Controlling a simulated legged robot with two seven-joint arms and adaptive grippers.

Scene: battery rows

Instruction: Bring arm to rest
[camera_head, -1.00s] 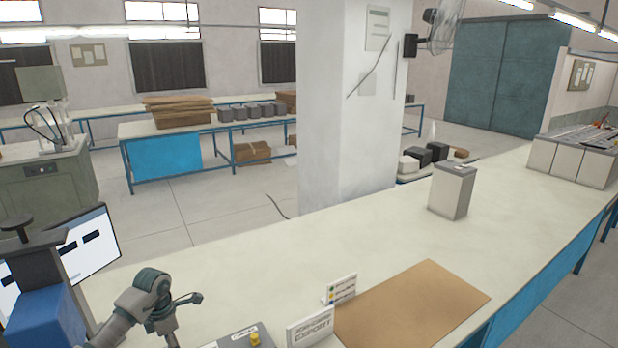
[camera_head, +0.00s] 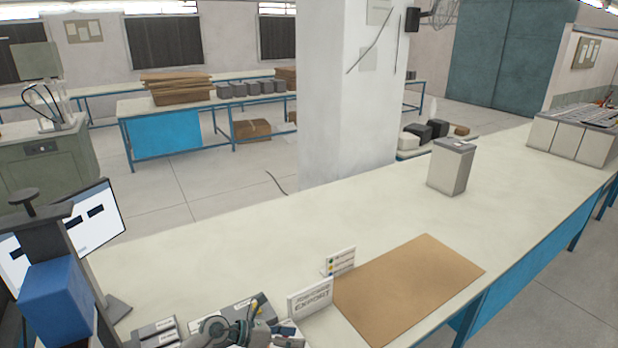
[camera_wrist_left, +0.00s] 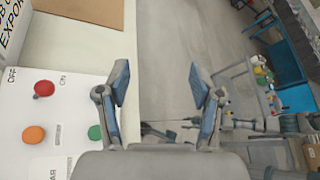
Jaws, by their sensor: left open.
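My left gripper (camera_head: 246,332) is low at the bottom edge of the head view, by the near edge of the bench, partly cut off. In the left wrist view its two blue-padded fingers (camera_wrist_left: 160,78) stand apart with nothing between them, and grey floor shows beyond the gap. A white control panel (camera_wrist_left: 62,108) with a red knob (camera_wrist_left: 44,88), an orange button (camera_wrist_left: 33,135) and a green button (camera_wrist_left: 95,132) lies left of the fingers. My right gripper is not identifiable in these views.
The white bench (camera_head: 220,255) carries an EXPORT sign (camera_head: 310,297), a brown mat (camera_head: 410,290) and a grey box (camera_head: 451,167). A blue block on a stand (camera_head: 55,298) and a monitor (camera_head: 98,222) stand at left. The middle of the bench is clear.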

